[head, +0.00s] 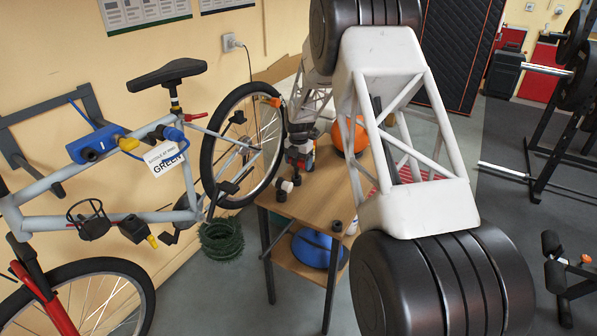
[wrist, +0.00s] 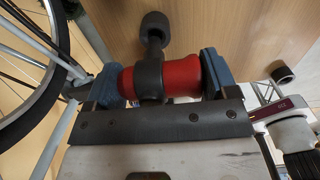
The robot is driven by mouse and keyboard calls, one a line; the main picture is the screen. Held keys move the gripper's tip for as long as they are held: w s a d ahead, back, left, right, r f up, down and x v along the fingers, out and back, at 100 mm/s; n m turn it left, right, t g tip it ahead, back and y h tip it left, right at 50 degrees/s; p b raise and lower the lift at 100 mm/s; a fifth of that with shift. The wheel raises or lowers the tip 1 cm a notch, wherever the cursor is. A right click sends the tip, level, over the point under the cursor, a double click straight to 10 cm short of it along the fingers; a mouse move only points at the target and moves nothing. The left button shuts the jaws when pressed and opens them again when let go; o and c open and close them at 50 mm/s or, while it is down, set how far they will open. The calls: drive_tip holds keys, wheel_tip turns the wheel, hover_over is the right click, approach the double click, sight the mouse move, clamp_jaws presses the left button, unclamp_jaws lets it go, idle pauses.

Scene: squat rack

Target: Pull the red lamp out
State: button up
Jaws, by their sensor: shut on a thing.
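A red cylindrical lamp (wrist: 185,79) lies sideways across the wrist view, with a dark band around its middle. A dark stem with a rounded end (wrist: 155,22) extends from the band over the wooden surface. My gripper (wrist: 162,80) is shut on the lamp, with a blue pad at each end of it. In the head view my gripper (head: 300,158) is above the back left part of the small wooden table (head: 292,206). The lamp is too small and covered there to make out clearly.
A bicycle (head: 172,216) stands left of the table against the wall. An orange ball (head: 349,135) is on the tabletop, and a blue ball (head: 315,248) is on the lower shelf. A small dark cylinder (head: 336,226) stands near the table's front edge. Gym racks are at right.

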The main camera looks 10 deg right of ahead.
drive_tip(key=shift+r, duration=3.4)
